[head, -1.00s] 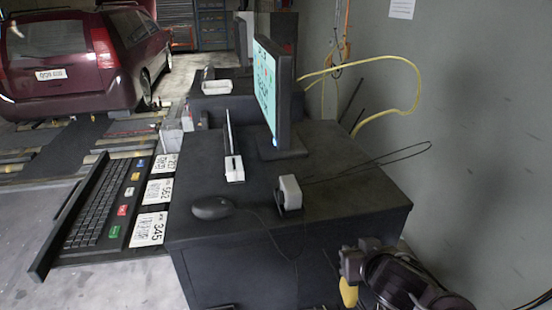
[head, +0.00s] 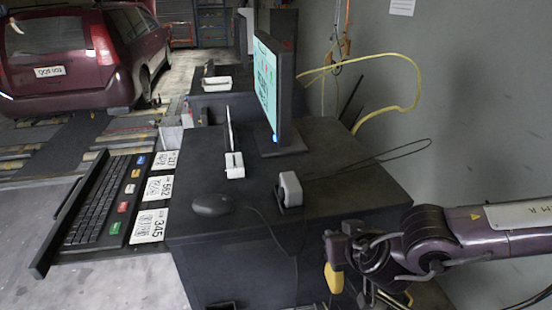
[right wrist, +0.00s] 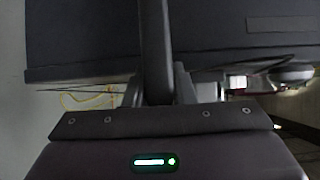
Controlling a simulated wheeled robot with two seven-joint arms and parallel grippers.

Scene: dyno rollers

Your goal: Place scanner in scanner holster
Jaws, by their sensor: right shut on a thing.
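My right gripper (head: 342,246) is in front of the dark desk's right front corner, below the desktop level. It is shut on a small yellow and dark thing, which looks like the scanner (head: 333,278); its yellow part hangs down. In the right wrist view a dark upright shape (right wrist: 154,55) stands between the grey fingers; I cannot tell its details. A white and grey upright holder with a dark opening, likely the scanner holster (head: 290,187), stands on the desk, up and left of the gripper and apart from it. My left gripper is not in view.
The dark desk (head: 345,170) carries a monitor (head: 268,90), a mouse (head: 211,205), a white stand (head: 234,168) and a thin cable (head: 400,150). A keyboard (head: 97,205) and number plates (head: 150,225) lie on the left shelf. The wall is at the right.

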